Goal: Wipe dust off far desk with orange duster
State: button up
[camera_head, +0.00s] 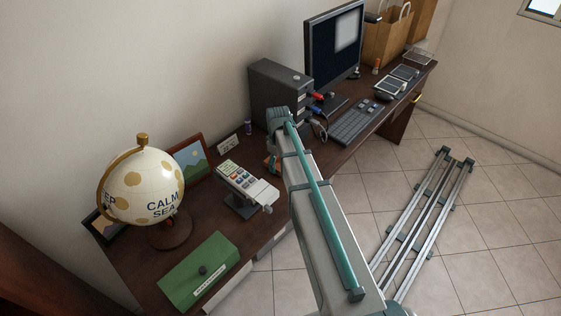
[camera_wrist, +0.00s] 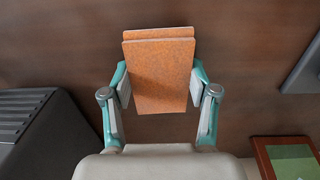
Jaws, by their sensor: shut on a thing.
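My gripper (camera_wrist: 160,90) is shut on an orange duster (camera_wrist: 158,68), a flat rectangular block held between its teal and grey fingers, in the wrist view. The brown desk top (camera_wrist: 240,85) lies behind the duster; I cannot tell whether they touch. The long dark brown desk (camera_head: 345,155) runs along the wall from lower left to upper right. I can make out no dust on it.
A black computer tower (camera_head: 275,92), a monitor (camera_head: 333,50) and a keyboard (camera_head: 357,123) stand beyond my arm. Nearer are a card terminal (camera_head: 243,180), a picture frame (camera_head: 193,158), a globe (camera_head: 143,187) and a green box (camera_head: 198,272). Paper bags (camera_head: 385,42) stand at the far end.

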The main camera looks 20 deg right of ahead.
aim_at(262, 177)
jog(key=shift+s+a, duration=0.8)
jog(key=shift+a, duration=0.55)
jog(key=shift+s+a, duration=0.8)
jog(key=shift+a, duration=0.5)
jog(key=shift+s+a, duration=0.8)
jog(key=shift+a, duration=0.55)
jog(key=shift+r+p, duration=2.55)
jog(key=shift+r, duration=1)
jog(key=shift+w+d+f, duration=0.1)
jog(key=shift+f, duration=0.1)
